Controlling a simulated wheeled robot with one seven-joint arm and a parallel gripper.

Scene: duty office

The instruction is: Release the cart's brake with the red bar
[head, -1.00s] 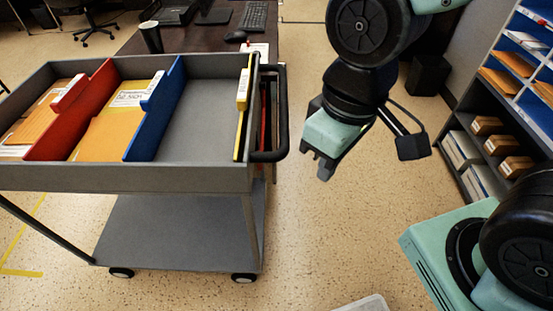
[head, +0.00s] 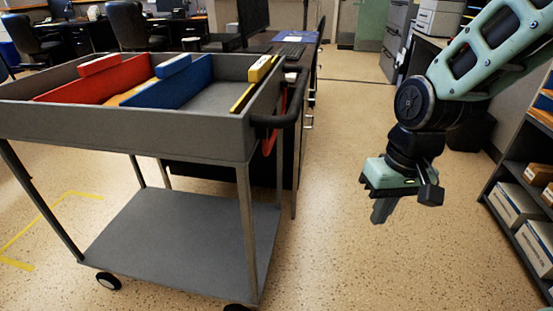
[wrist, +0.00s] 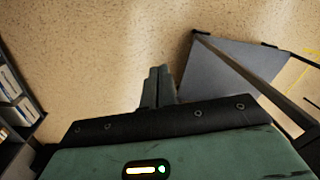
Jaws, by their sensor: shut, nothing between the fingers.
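The grey cart (head: 130,132) stands at the left in the head view, with a black push handle (head: 285,115) on its right end. Part of the red bar (head: 270,138) shows by that end, just under and behind the handle; the rest is hidden. My gripper (head: 380,214) is shut and empty, pointing down over open floor to the right of the cart, clear of the handle and bar. In the wrist view its closed fingers (wrist: 160,84) show over the floor. The cart's lower shelf (wrist: 225,72) and a leg are to their right; the red bar is not seen there.
The cart's top tray holds red, blue and yellow dividers (head: 185,82). A dark desk (head: 225,172) stands behind the cart. A shelf unit (head: 520,185) with boxes is at the right. Bare floor (head: 340,230) lies between cart and shelves.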

